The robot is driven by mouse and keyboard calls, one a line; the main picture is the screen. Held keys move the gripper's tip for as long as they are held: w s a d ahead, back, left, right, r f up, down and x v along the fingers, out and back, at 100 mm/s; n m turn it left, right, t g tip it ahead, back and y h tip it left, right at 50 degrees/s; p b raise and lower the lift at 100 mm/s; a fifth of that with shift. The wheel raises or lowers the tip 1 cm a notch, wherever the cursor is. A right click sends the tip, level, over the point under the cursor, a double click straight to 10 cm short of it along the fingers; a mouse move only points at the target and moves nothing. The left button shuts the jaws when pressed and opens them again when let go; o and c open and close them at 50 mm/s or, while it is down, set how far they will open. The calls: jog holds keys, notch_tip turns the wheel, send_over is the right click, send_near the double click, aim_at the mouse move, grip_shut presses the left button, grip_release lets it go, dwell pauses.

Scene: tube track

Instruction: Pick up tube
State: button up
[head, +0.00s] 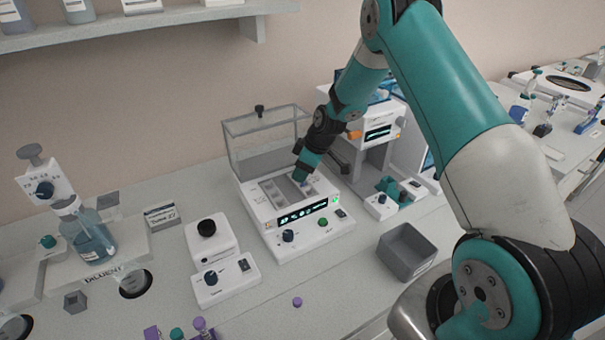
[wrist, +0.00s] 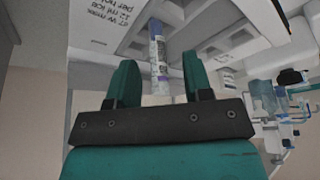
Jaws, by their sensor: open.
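A capped tube (wrist: 158,55) with a blue-purple upper end and a printed label shows in the wrist view, between the two teal fingers of my gripper (wrist: 157,80). The fingers stand apart on either side of it, with a gap on each side. In the head view my gripper (head: 302,178) is down at the right part of the slotted white device (head: 290,205), whose clear lid stands open. The tube is mostly hidden there by the gripper.
A grey open bin (head: 407,252) stands right of the device. A small white unit with a black knob (head: 208,240) is at its left. A loose purple cap (head: 297,301) lies on the bench in front. A diluent bottle (head: 85,235) stands at the left.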

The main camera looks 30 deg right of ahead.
jog(key=shift+x, duration=0.85)
jog(key=c, duration=0.8)
jog(key=shift+r, duration=0.15)
notch_tip(320, 180, up, 20)
jog(key=b, duration=0.5)
jog(key=shift+b, duration=0.35)
